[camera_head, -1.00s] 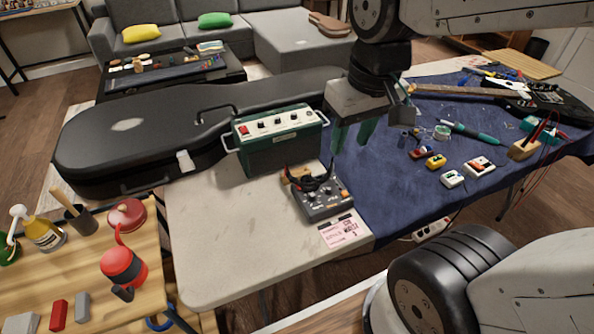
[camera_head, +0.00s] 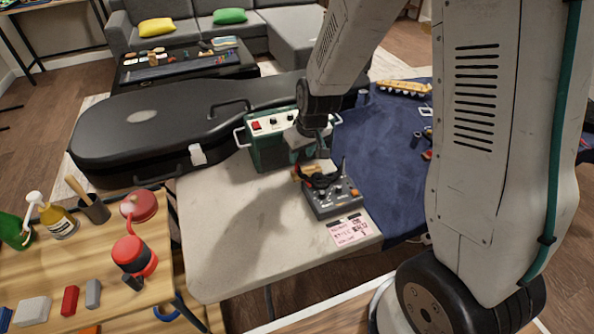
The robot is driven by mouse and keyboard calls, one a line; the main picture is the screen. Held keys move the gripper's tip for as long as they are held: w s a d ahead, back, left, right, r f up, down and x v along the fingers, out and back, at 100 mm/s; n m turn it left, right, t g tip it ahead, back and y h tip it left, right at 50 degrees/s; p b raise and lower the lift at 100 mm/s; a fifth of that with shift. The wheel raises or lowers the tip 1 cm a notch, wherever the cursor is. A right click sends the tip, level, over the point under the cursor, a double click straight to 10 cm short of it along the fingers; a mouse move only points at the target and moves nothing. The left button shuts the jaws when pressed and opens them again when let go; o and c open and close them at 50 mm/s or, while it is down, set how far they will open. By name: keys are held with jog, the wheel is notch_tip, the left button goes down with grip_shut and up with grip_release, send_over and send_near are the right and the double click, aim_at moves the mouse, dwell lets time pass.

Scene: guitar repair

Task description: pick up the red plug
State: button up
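A grey box with knobs (camera_head: 333,197) stands on the pale table top, with a dark cable and small red parts (camera_head: 320,181) along its back edge. These red parts may be the red plug, but they are too small and partly covered to tell. My gripper (camera_head: 310,163) points down just behind and above the box's back edge, close to the red parts and a small tan block (camera_head: 303,174). Its fingertips are mostly hidden, so I cannot tell whether it is open or touches anything.
A green amplifier (camera_head: 268,150) stands close behind my gripper, and a black guitar case (camera_head: 150,120) lies beyond. A pink printed card (camera_head: 349,230) lies in front of the box. A blue cloth (camera_head: 380,150) covers the right side. The table's front left is clear.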

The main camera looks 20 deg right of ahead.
aim_at(298, 165)
jog(key=x, duration=0.6)
jog(key=shift+a, duration=0.1)
jog(key=shift+r, duration=0.1)
grip_shut()
